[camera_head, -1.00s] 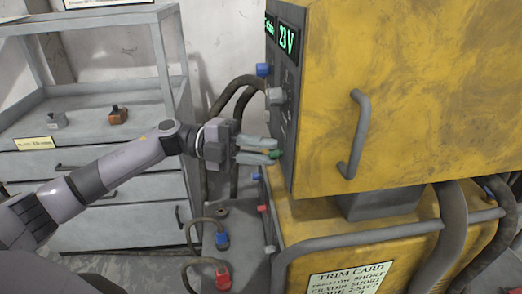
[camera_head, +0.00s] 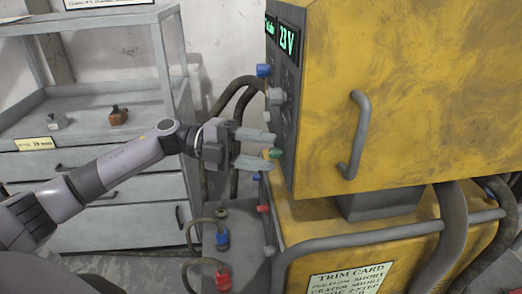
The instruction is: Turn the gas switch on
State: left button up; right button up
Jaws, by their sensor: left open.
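The yellow machine (camera_head: 420,90) stands at the right, and its dark control panel (camera_head: 288,110) faces left, seen at a steep angle. On the panel are a blue knob (camera_head: 264,70), a grey knob (camera_head: 275,96) and a small green switch or knob (camera_head: 273,153). No label shows which one is the gas switch. My left gripper (camera_head: 258,149) is open, with its fingers pointing right at the panel. Its two fingertips are just left of the green knob, one above and one below its height. Whether they touch it I cannot tell. My right gripper is out of view.
A grey shelf unit with drawers (camera_head: 120,165) stands behind my left arm. Cables with a blue plug (camera_head: 222,240) and a red plug (camera_head: 223,279) rise below the gripper. A bent handle (camera_head: 355,135) juts from the machine's front.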

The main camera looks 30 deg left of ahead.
pick_arm(q)
jog(key=v, duration=0.7)
jog(key=shift+b, duration=0.4)
jog(key=shift+d, duration=0.1)
